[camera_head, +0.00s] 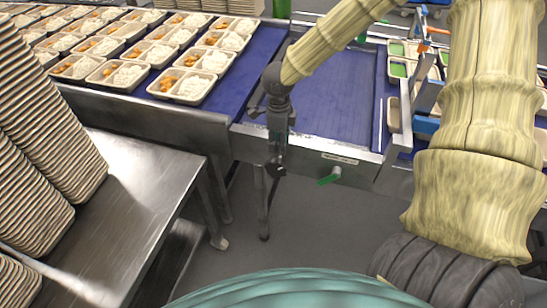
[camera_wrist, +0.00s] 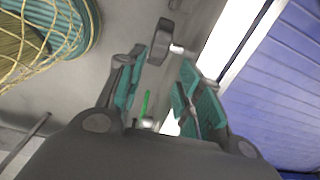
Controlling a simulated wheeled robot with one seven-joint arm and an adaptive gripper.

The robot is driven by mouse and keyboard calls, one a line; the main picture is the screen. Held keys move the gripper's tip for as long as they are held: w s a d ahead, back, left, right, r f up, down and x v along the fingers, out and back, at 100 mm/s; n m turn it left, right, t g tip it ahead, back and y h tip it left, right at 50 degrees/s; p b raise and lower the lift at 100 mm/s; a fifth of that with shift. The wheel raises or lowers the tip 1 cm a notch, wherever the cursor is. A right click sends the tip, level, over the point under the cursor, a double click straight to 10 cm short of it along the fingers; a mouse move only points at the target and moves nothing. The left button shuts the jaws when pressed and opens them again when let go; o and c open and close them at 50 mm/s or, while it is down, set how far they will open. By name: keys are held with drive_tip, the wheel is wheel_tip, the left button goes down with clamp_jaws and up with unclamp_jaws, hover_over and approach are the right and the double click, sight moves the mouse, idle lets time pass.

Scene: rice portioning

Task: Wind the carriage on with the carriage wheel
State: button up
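A green handle (camera_head: 330,177) sits on the front face of the blue-belted conveyor, just below a pale label plate. I cannot tell for sure whether it belongs to the carriage wheel. A green piece (camera_wrist: 145,103) also shows between the fingers in the wrist view, beyond them. My gripper (camera_head: 278,170) points down in front of the conveyor's front rail, left of the green handle and apart from it. In the wrist view my gripper (camera_wrist: 172,68) has its teal-padded fingers apart, with nothing held between them. No carriage can be clearly picked out.
A blue belt (camera_head: 335,105) lies behind my gripper. Food trays (camera_head: 187,85) fill the conveyor at the left. A steel table (camera_head: 135,180) with tall tray stacks (camera_head: 50,120) stands at the left. Green-filled trays (camera_head: 398,68) stand at the right. The floor (camera_head: 310,220) below is clear.

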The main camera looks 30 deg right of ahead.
sight(277, 159)
drive_tip(key=shift+w+a+r, duration=0.1)
drive_tip(key=shift+w+r, duration=0.1)
drive_tip(key=shift+a+f+p, duration=0.1)
drive_tip(key=shift+f+p, duration=0.3)
drive_tip(key=shift+f, duration=4.85)
drive_tip(key=shift+c, duration=0.4)
drive_tip(key=c, duration=0.7)
